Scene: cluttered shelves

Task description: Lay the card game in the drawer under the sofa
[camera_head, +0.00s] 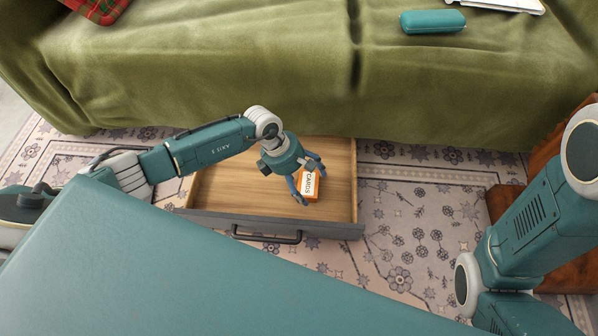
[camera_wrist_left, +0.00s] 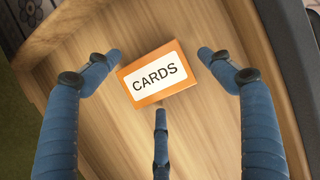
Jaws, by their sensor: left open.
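The card game is a small orange box with a white label reading CARDS (camera_head: 309,184). It lies on the wooden floor of the open drawer (camera_head: 225,190) under the green sofa (camera_head: 250,70). My left gripper (camera_head: 308,188) is inside the drawer, open, right at the box. In the left wrist view the card game (camera_wrist_left: 157,84) lies flat between the spread blue fingers of the left gripper (camera_wrist_left: 160,75), with gaps visible to the two upper fingertips. One finger points at its lower edge. My right arm shows at the right, but its gripper is out of view.
The drawer's dark front with a handle (camera_head: 267,237) faces me. A teal case (camera_head: 432,21), a white item (camera_head: 510,4) and a red plaid cloth (camera_head: 97,8) rest on the sofa. Brown wooden furniture (camera_head: 505,200) stands at the right. Patterned rug (camera_head: 410,215) surrounds the drawer.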

